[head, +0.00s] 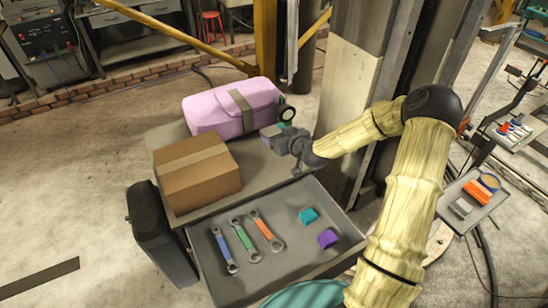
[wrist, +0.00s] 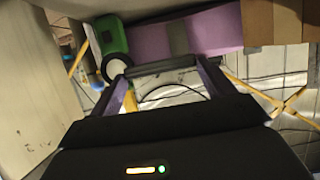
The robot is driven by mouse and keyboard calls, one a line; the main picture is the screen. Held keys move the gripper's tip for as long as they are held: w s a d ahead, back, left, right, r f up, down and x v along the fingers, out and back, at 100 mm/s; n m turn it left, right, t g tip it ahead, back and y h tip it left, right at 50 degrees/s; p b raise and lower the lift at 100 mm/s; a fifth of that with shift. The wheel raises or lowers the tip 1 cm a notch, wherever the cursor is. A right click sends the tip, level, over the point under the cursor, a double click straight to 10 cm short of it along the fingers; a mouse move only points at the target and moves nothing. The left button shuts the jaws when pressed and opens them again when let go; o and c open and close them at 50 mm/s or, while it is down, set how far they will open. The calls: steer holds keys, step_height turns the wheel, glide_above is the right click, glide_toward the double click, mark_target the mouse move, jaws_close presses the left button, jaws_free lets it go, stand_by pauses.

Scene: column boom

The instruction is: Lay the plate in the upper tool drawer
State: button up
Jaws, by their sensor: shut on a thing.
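My gripper (head: 272,134) is above the back right of the cabinet top, near the pink bag. In the wrist view it is shut on a dark grey flat piece (wrist: 160,66), seen nearly edge-on between the purple fingers; it appears to be the plate. Its full face is hidden. The upper tool drawer (head: 283,262) is pulled open in front of the cabinet. It holds a blue wrench (head: 224,250), a green wrench (head: 244,240), an orange wrench (head: 266,231), a teal block (head: 308,215) and a purple block (head: 328,238).
A cardboard box (head: 198,174) and the pink bag (head: 230,108) stand on the cabinet top. A round green-rimmed device (head: 287,114) is close behind my gripper. A pale column (head: 345,110) stands right of the cabinet. The drawer's front middle, between the orange wrench and purple block, looks clear.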

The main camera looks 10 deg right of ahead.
steer(key=p, duration=0.2)
glide_above(280, 162)
steer(key=shift+w+a+f, duration=0.1)
steer(key=shift+f, duration=1.35)
steer(key=shift+w+f, duration=0.1)
steer(key=shift+f, duration=1.35)
steer(key=shift+f+p, duration=0.45)
steer(key=shift+f, duration=1.6)
steer(key=shift+f, duration=0.15)
steer(key=o, duration=1.3)
steer(key=shift+s, duration=0.1)
